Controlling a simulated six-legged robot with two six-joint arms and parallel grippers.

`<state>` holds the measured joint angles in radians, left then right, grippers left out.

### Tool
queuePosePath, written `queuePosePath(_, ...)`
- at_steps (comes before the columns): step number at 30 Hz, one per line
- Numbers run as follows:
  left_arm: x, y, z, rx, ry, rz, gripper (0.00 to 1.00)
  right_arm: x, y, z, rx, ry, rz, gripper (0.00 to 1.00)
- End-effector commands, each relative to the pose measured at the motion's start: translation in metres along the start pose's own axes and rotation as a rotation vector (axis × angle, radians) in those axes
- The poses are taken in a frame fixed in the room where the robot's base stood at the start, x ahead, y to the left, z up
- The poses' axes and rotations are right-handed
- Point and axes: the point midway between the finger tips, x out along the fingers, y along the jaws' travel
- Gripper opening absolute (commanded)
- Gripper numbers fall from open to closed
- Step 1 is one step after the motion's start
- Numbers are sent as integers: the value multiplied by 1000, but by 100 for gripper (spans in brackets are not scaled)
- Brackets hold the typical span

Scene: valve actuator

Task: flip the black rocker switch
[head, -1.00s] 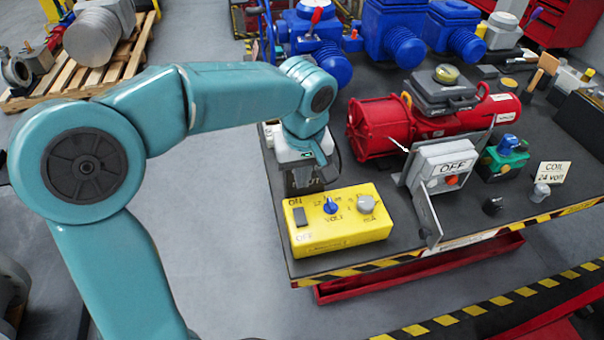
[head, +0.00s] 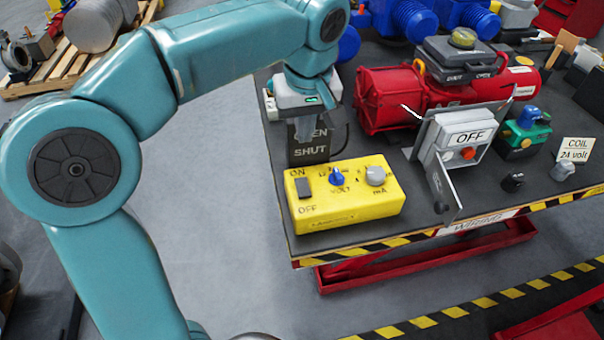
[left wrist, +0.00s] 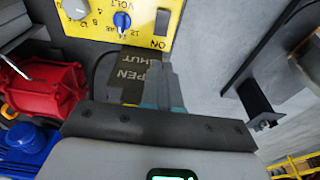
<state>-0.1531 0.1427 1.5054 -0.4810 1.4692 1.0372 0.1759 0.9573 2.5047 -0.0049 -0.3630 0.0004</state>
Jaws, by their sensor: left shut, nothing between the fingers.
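The black rocker switch (head: 304,188) sits at the left end of the yellow box (head: 370,208), between the ON and OFF labels. It also shows at the top of the left wrist view (left wrist: 163,21), beside the ON label. My left gripper (head: 305,108) is above and behind the box in the head view, apart from the switch. In the left wrist view its fingers (left wrist: 164,75) are shut and empty, in front of the dark OPEN/SHUT plate (left wrist: 136,74). The fingertips are hard to make out in the head view. My right gripper is not in view.
The box carries a blue knob (head: 337,177) and a grey knob (head: 376,175). A grey OFF box with an open door (head: 440,184) stands to the right. A red actuator (head: 390,98) lies behind. The table edge (head: 350,252) has yellow-black stripes.

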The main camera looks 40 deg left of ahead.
Motion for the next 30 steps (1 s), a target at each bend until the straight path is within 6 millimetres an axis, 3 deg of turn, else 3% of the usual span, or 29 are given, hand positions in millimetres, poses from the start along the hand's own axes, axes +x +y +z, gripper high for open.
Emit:
queuePosePath(7, 14, 0, 0, 0, -1, -3, 0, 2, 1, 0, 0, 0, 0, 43)
queuePosePath(21, 109, -1, 1, 0, -4, -4, 0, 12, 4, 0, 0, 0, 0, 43)
queuePosePath(30, 139, 0, 0, 0, -1, -1, 0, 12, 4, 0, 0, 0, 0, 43)
